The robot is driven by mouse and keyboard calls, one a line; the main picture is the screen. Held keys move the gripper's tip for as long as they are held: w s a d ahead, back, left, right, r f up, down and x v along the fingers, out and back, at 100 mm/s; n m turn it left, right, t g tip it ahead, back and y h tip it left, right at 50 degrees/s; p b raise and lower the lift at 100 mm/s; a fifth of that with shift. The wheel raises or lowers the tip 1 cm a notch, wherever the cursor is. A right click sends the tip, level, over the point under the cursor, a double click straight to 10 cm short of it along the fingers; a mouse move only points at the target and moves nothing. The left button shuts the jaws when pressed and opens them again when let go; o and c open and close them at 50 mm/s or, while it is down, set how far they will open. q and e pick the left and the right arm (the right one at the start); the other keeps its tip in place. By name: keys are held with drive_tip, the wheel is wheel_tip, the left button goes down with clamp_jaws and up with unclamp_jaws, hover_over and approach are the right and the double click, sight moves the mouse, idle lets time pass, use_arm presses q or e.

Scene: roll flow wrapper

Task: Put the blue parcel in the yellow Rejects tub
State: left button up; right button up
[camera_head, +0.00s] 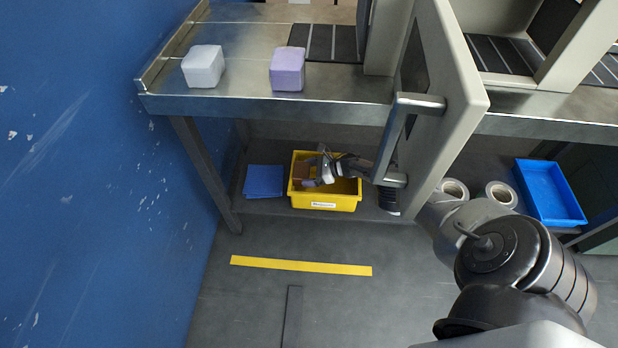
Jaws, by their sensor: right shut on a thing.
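The yellow Rejects tub (325,202) stands on the lower shelf, its label facing front. My right gripper (318,172) reaches in from the right, behind the open door panel, and is over the left part of the tub. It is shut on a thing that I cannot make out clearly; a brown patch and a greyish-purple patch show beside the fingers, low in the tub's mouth. A flat-looking blue square thing (264,181) lies on the shelf left of the tub; I cannot tell whether it is a parcel. My left gripper is out of view.
A pale block (203,67) and a lavender block (288,69) sit on the metal table above. The open door panel (452,110) with its handle stands in front of my arm. Rolls (501,194) and a blue tray (549,192) are at right.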

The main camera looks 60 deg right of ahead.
drive_tip(key=shift+f, duration=0.5)
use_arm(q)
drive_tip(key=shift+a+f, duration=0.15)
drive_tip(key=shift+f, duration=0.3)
use_arm(e)
drive_tip(key=shift+a+r, duration=0.1)
drive_tip(key=o, duration=0.8)
drive_tip(key=shift+w, duration=0.1)
drive_tip(key=shift+o, duration=0.2)
use_arm(q)
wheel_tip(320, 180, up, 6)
drive_tip(key=p, duration=0.5)
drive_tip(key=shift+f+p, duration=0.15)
drive_tip(key=shift+p, duration=0.15)
use_arm(e)
drive_tip(key=v, duration=1.2)
